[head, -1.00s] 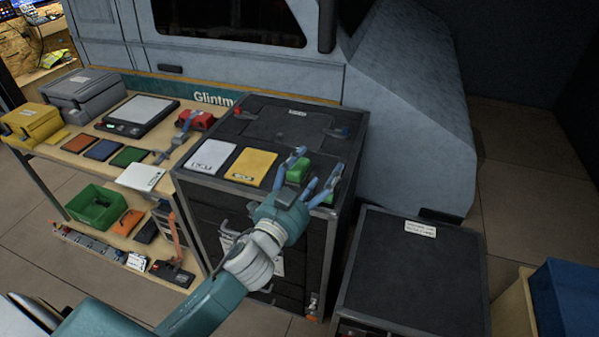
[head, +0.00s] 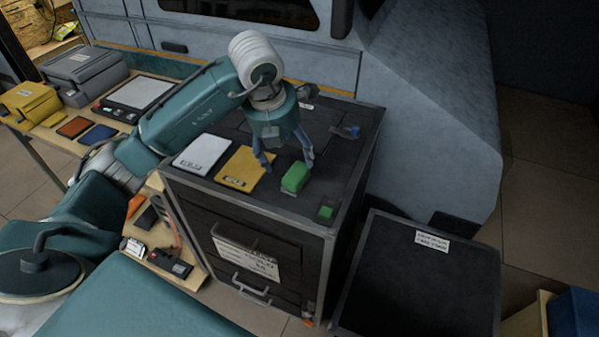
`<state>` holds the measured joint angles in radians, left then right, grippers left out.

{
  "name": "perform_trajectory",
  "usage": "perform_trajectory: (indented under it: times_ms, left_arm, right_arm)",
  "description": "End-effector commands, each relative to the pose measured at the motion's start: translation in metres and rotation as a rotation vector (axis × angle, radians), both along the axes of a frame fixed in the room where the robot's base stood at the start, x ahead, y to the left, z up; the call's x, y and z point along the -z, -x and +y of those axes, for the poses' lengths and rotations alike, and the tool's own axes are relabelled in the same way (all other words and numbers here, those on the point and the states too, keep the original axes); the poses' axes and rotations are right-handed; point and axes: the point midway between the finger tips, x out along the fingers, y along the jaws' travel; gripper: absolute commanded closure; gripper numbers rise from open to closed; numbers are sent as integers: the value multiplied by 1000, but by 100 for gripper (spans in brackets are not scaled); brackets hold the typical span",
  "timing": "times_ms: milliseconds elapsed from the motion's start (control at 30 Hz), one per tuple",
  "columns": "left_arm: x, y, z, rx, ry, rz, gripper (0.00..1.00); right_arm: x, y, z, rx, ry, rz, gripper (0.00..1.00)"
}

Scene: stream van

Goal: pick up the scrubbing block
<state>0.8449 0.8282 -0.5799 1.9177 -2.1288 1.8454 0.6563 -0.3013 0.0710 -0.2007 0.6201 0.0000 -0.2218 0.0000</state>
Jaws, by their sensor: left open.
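The scrubbing block, seemingly the green block (head: 296,176) with a pale underside, sits on the black cabinet top (head: 230,135), right of the yellow card. My left gripper (head: 289,165) reaches down from above, its two blue-grey fingers spread. One fingertip is left of the block and the other is near its upper right; whether they touch it I cannot tell. The gripper is open. My right gripper is not in view.
A white card (head: 202,155) and a yellow card (head: 243,168) lie left of the block. A small green item (head: 326,212) is at the front right corner.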

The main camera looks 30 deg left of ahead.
Motion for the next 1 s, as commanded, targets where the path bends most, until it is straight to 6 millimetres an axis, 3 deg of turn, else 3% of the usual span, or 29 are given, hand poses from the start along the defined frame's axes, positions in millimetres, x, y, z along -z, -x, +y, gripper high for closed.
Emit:
perform_trajectory:
  times_ms: [200, 467, 700, 1000]
  left_arm:
    - [32, -8, 2, -4, -7, 8, 27]
    - [53, -15, 2, -3, -6, 7, 27]
    - [87, -25, 5, -2, -4, 7, 27]
    - [99, -28, 5, -1, -5, 3, 27]
  right_arm:
    - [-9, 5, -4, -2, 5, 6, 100]
    - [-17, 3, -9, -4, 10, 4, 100]
    - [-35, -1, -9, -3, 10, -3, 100]
    - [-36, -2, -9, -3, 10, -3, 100]
